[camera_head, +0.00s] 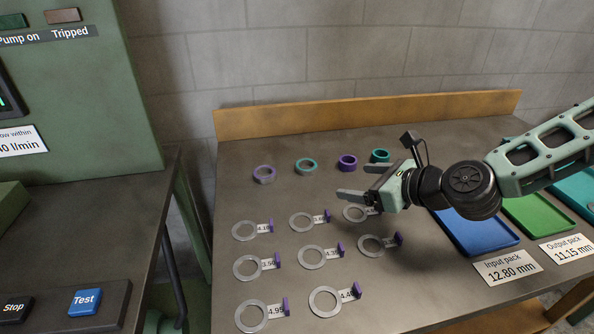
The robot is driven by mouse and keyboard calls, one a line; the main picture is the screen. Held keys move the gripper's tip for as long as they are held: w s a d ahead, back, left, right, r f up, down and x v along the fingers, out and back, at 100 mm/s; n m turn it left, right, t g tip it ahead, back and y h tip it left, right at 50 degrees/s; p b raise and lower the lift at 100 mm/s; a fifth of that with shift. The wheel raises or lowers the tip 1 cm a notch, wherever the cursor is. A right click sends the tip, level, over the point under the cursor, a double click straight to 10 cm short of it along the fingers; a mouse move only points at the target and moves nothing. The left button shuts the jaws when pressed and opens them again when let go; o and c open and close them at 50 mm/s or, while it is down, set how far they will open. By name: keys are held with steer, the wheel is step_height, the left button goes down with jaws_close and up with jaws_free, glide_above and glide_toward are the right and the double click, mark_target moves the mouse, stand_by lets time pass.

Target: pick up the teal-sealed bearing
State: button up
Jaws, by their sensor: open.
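Two teal rings stand in the back row on the table. One teal ring (306,166) has a pale grey metallic band with teal around it. The other teal ring (380,155) is teal all over and sits further right, just behind my gripper. Which of them is the teal-sealed bearing is hard to tell at this size; the metallic one looks more like a bearing. My gripper (353,182) is open and empty, fingers pointing left, over the table in front of the back row. It appears apart from both teal rings.
A purple-and-grey ring (264,180) and a purple ring (347,166) share the back row. Several flat grey washers with number labels and purple tags lie in front. A blue tray (513,240) and green tray (541,221) are at right. A wooden board (290,118) edges the back.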

steer(key=shift+w+m+t, duration=0.4)
steer(key=shift+w+m, duration=0.5)
steer(key=shift+w, duration=0.2)
glide_toward(301, 163)
steer(key=shift+w+a+f, duration=0.2)
steer(key=shift+w+f, duration=0.15)
steer(key=shift+f, duration=0.15)
steer(key=shift+p+x, duration=0.7)
steer(key=shift+x, duration=2)
steer(key=shift+a+r, duration=0.1)
steer(key=shift+r, duration=0.1)
steer(key=shift+c, duration=0.3)
steer(key=c, duration=1.1)
